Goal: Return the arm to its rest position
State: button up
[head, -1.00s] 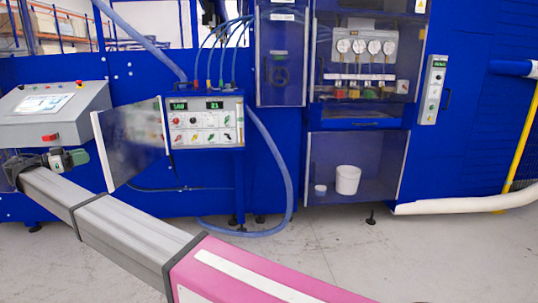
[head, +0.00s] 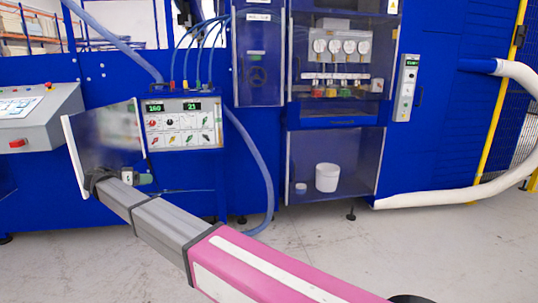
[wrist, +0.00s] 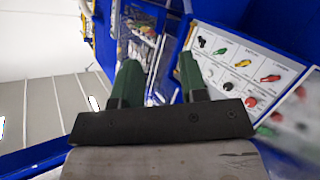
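My arm (head: 165,222), grey with a pink and white section, reaches from the lower right toward the left of the head view. My gripper (head: 143,179) is at its far end, small and partly hidden by the wrist. It overlaps the lower part of a clear open door panel in the picture; I cannot tell whether they touch. In the wrist view my gripper (wrist: 159,78) shows two green fingers spread apart with nothing between them.
The open door panel (head: 100,140) hangs left of a control box (head: 183,124) with knobs and displays. A grey console (head: 40,118) stands at far left. A blue hose (head: 262,175) loops to the floor. A white bucket (head: 327,177) sits in a lower cabinet. Floor in front is clear.

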jog(key=w+d+f+n+g+y, duration=0.15)
jog(key=d+f, duration=0.45)
jog(key=d, duration=0.8)
jog(key=w+d+f+n+g+y, duration=0.1)
jog(key=d+f+g, duration=0.2)
jog(key=d+f, duration=0.7)
jog(key=w+d+f+n+g+y, duration=0.1)
jog(key=w+d+f+g, duration=0.15)
jog(key=d, duration=1.45)
jog(key=s+d+f+g+y, duration=0.1)
jog(key=s+d+f+y, duration=0.1)
jog(key=s+d, duration=0.4)
jog(key=s+d+f+g+y, duration=0.1)
jog(key=s+d+f, duration=0.4)
jog(key=d, duration=0.7)
jog(key=s+d+f+g+y, duration=0.1)
jog(key=s+d+f+y, duration=0.2)
jog(key=s+d, duration=0.4)
jog(key=d+y, duration=0.1)
jog(key=d, duration=0.1)
jog(key=shift+s+d+f, duration=0.15)
jog(key=shift+d+f, duration=0.2)
jog(key=shift+a+n, duration=0.1)
jog(key=shift+n, duration=0.15)
